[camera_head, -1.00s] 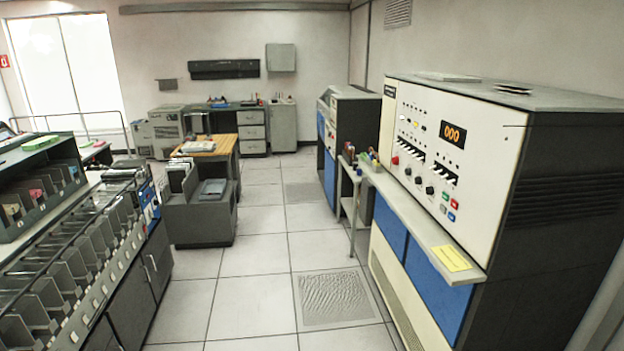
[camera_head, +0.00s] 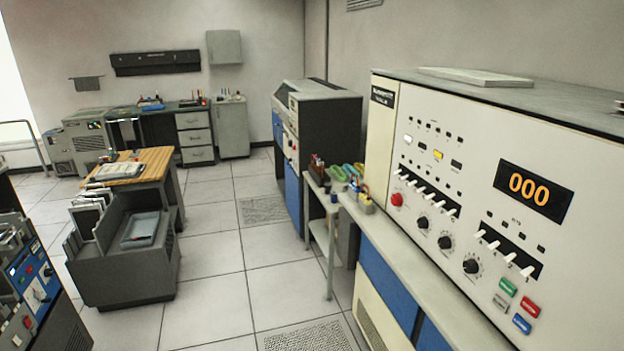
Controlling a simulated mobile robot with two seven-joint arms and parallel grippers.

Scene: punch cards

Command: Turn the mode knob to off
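Several black round knobs with pale dials sit in a row on the white front panel (camera_head: 465,130) of the machine at the right. They are a left knob (camera_head: 423,222), a middle knob (camera_head: 445,242) and a right knob (camera_head: 471,266). Their labels are too small to read, so I cannot tell which is the mode knob or where it points. A red round button (camera_head: 396,199) is left of them. Neither of my grippers is in view.
An orange display (camera_head: 528,192) reads 000 above white toggle switches and coloured buttons. A narrow grey ledge (camera_head: 400,262) runs below the panel. A grey cart (camera_head: 125,262) and wooden-topped table (camera_head: 150,160) stand left. The tiled floor (camera_head: 215,275) between is clear.

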